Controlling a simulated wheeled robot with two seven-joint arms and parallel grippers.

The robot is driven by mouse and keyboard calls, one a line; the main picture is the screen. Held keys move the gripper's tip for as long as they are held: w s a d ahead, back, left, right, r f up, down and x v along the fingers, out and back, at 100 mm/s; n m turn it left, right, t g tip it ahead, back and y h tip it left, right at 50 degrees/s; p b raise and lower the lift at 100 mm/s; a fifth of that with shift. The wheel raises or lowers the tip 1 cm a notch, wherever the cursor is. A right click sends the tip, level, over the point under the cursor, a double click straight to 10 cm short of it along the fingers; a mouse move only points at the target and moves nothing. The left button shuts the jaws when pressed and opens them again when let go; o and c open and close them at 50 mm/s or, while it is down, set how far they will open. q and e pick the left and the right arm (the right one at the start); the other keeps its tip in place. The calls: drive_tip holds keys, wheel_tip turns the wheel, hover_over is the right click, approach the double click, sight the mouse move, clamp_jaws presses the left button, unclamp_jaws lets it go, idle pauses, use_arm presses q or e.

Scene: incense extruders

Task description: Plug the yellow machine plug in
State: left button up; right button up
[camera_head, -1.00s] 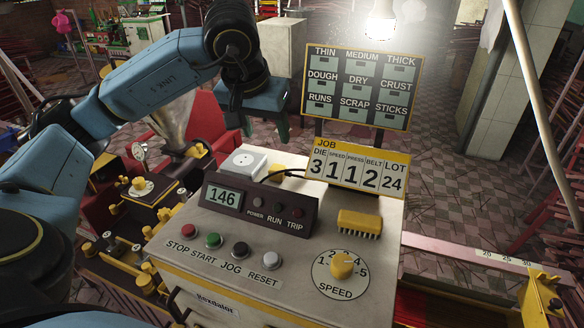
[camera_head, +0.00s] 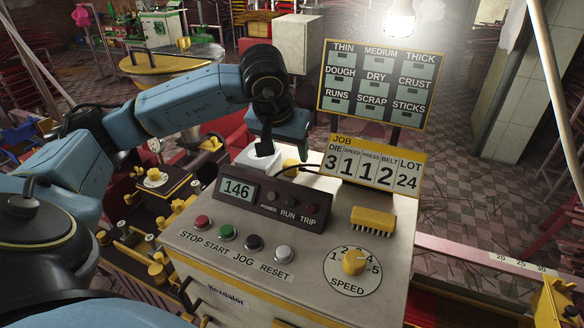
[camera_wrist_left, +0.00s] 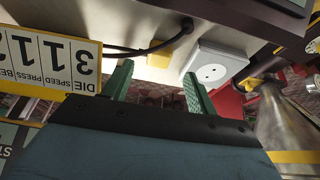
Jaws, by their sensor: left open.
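The yellow plug (camera_head: 291,166) lies on the pale console top, just right of the white socket box (camera_head: 250,160), apart from it. In the left wrist view, the yellow plug (camera_wrist_left: 173,43) has a black cable running from one end, and the white socket (camera_wrist_left: 217,66) shows its round face with two holes. My left gripper (camera_head: 265,150) is over the socket box in the head view and hides part of it. In the left wrist view its green fingers (camera_wrist_left: 157,82) are spread apart, with nothing between them. My right gripper is out of view.
The job sign (camera_head: 374,164) stands right of the plug, with the cable running towards it. The display panel (camera_head: 270,203) is in front of the socket. A yellow brush (camera_head: 373,221) and the speed knob (camera_head: 354,261) are farther right. A taller board (camera_head: 376,85) rises behind.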

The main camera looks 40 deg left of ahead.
sight(291, 163)
use_arm(q)
drive_tip(key=shift+f, duration=0.1)
drive_tip(key=x, duration=0.5)
drive_tip(key=shift+d, duration=0.1)
idle(0.3)
drive_tip(key=c, duration=1)
wheel_tip(291, 163, up, 10)
drive_tip(key=shift+r+p, duration=0.1)
drive_tip(key=shift+p, duration=0.2)
